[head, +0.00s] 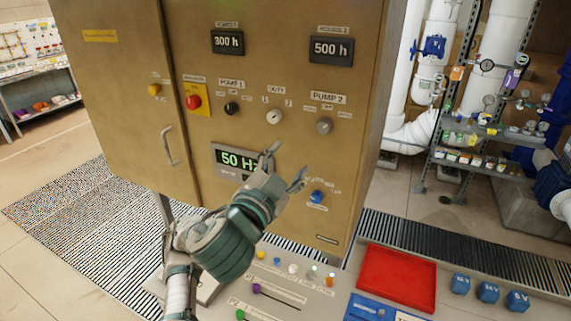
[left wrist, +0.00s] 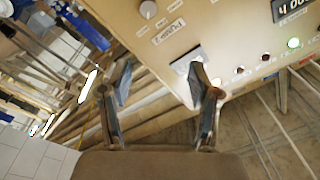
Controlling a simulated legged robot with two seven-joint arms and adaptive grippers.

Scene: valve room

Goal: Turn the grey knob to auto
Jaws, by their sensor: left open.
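The grey knob (head: 324,126) is on the tan cabinet front, under the PUMP 2 label and right of a white knob (head: 274,117) and a black knob (head: 231,108). My left gripper (head: 284,167) is open and empty in front of the cabinet, below the grey knob and apart from it in the picture. In the left wrist view the open fingers (left wrist: 160,80) point towards a tan panel. A pale round knob (left wrist: 148,9) shows at the top there; I cannot tell which it is. The lettering by the grey knob is too small to read. My right gripper is out of view.
A red stop button (head: 193,102), a 50 Hz display (head: 237,161) and a blue knob (head: 317,197) are on the cabinet. Below is a console with a red tray (head: 397,277) and blue blocks (head: 488,292). Pipes and a shelf (head: 475,160) stand at the right.

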